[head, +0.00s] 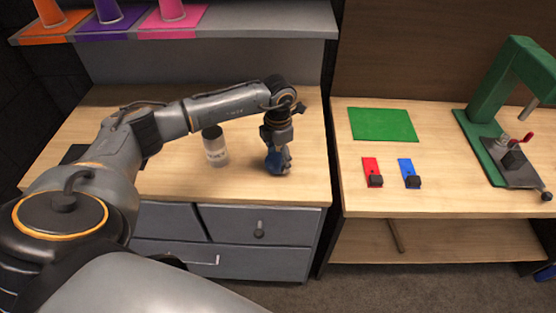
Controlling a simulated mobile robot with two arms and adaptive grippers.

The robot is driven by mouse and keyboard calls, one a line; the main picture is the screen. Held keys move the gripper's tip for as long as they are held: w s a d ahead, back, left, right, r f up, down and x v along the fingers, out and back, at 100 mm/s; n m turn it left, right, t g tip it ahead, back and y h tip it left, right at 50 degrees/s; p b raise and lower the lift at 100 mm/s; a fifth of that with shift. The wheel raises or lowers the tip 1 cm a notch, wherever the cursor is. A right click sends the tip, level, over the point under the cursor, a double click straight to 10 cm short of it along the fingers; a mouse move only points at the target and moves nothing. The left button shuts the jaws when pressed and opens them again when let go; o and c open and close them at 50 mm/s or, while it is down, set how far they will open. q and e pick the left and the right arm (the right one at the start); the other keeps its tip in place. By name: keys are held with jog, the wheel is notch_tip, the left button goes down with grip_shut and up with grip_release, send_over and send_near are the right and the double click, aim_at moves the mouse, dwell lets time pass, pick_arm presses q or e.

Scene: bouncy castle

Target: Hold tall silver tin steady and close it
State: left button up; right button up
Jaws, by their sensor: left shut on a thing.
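My left gripper (278,162) points down just above or at the wooden top of the left workbench (170,180), near its right front part. It is shut on a small dark blue thing, mostly hidden by the fingers; I cannot tell what it is or whether it touches the bench. A pale, cylindrical container (216,152) with a dark top and a light label stands upright to the left of the gripper, apart from it. I cannot make out a tall silver tin for certain. My right gripper is not in view.
The right bench holds a green mat (383,125), a red plate (372,172), a blue plate (409,173) and a green press (492,110). A shelf (270,20) with orange, purple and pink stands hangs behind. Grey drawers (258,225) sit below.

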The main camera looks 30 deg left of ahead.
pick_arm(q)
jog(key=s+r+b, duration=0.5)
jog(key=s+r, duration=0.6)
jog(key=s, duration=0.3)
jog(key=shift+a+r, duration=0.2)
jog(key=shift+r, duration=0.15)
jog(key=d+f+m, duration=0.2)
jog(key=d+m, duration=0.5)
jog(key=m, duration=0.8)
jog(key=s+d+f+m, duration=0.1)
jog(key=d+m, duration=0.5)
jog(key=m, duration=0.9)
jog(key=shift+s+d+f, duration=0.3)
jog(key=shift+d+f, duration=0.1)
jog(key=shift+f, duration=0.1)
